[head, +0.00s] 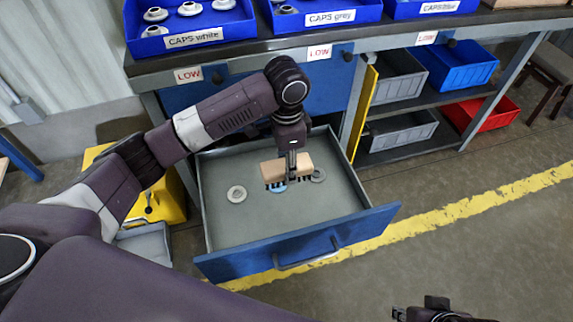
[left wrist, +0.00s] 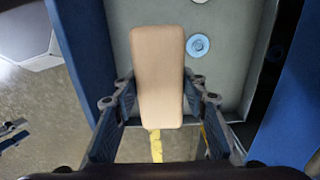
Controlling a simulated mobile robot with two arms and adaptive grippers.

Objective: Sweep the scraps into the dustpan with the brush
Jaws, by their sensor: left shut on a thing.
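The brush (head: 288,170) has a tan block with short dark bristles. My left gripper (head: 291,172) is shut on it and holds it inside the open drawer (head: 340,220); the tan block (left wrist: 157,80) shows between the fingers in the left wrist view. A grey pan-like thing (head: 145,243), perhaps the dustpan, is partly hidden by my arm. My right gripper (head: 432,311) is at the bottom edge, cut off.
Blue bins of caps (head: 190,40) stand on the bench above the drawer. A yellow box (head: 171,200) stands left of the drawer. Shelves with grey, blue and red bins (head: 482,112) are to the right. The floor at right is clear, crossed by a yellow line (head: 430,217).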

